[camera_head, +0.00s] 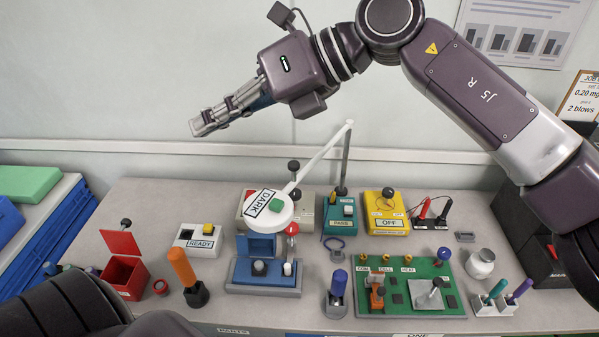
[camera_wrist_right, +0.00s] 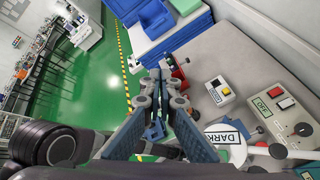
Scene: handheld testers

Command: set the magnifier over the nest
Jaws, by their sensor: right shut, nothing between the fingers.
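The magnifier is a round white head (camera_head: 283,219) labelled DARK with a green top, on a white arm from a post at the back. In the head view it covers the back of a blue fixture (camera_head: 248,283), apparently the nest, which bears a dark knob and a white peg. I cannot tell whether the head is squarely above it. My right gripper (camera_head: 200,126) is shut and empty, high above the bench, up and left of the magnifier. The magnifier head (camera_wrist_right: 222,146) also shows right of the fingers (camera_wrist_right: 155,80) in the wrist view. My left gripper is out of view.
A READY box (camera_head: 203,250), a red open bin (camera_head: 131,287) and an orange-handled tool (camera_head: 182,267) stand left of the nest. A yellow OFF box (camera_head: 387,222) and a green board (camera_head: 425,299) stand right. Blue crates (camera_head: 30,245) are at the left. Air around my right gripper is clear.

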